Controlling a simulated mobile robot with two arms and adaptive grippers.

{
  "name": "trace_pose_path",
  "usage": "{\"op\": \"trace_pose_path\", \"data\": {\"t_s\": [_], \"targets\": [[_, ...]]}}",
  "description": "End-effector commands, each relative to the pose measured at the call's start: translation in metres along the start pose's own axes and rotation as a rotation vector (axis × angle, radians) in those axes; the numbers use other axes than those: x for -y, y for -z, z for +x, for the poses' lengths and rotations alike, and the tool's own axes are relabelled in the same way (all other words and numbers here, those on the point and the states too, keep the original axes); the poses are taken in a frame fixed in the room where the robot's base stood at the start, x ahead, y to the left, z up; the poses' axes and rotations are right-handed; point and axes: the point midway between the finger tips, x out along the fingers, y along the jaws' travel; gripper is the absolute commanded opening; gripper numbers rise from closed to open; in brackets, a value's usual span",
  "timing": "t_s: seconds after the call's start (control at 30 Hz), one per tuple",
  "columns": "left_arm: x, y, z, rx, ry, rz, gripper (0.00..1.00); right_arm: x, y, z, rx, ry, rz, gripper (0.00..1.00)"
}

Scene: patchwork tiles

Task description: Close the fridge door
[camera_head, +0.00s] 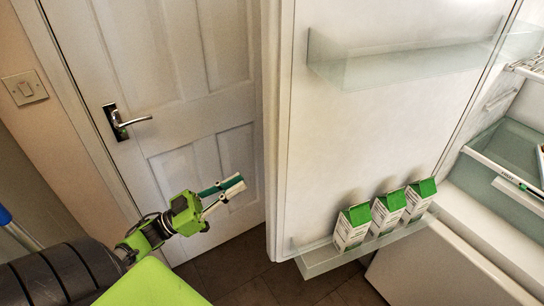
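The fridge door (385,125) stands open, its white inner face turned towards me. A clear shelf (400,62) is high on it, and a lower clear door shelf (322,262) holds three green-and-white cartons (352,228). The fridge interior (515,150) shows at the right edge. My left gripper (240,182) is to the left of the fridge door's free edge, apart from it, in front of the white room door. Its fingers lie close together in this view, and I cannot tell whether they touch. No held thing shows. My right gripper is out of view.
A white panelled room door (190,90) with a metal handle (125,122) stands behind my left arm. A light switch (24,88) is on the left wall. Dark floor tiles (240,270) are bare below the fridge door. A clear drawer (510,155) is inside the fridge.

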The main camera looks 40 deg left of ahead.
Motion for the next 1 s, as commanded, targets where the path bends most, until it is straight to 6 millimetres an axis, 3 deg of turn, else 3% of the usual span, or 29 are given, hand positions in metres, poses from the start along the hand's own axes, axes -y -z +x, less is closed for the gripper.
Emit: {"op": "trace_pose_path", "data": {"t_s": [0.5, 0.7, 1.0], "targets": [[0.001, 0.001, 0.103, -0.002, 0.002, 0.001, 0.12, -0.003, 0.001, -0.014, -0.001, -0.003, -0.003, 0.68], [0.001, 0.0, 0.121, 0.001, 0.003, 0.001, 0.12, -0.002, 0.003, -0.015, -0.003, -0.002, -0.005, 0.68], [0.001, -0.001, 0.124, 0.001, 0.004, 0.0, 0.12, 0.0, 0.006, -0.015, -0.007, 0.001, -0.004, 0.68]]}}
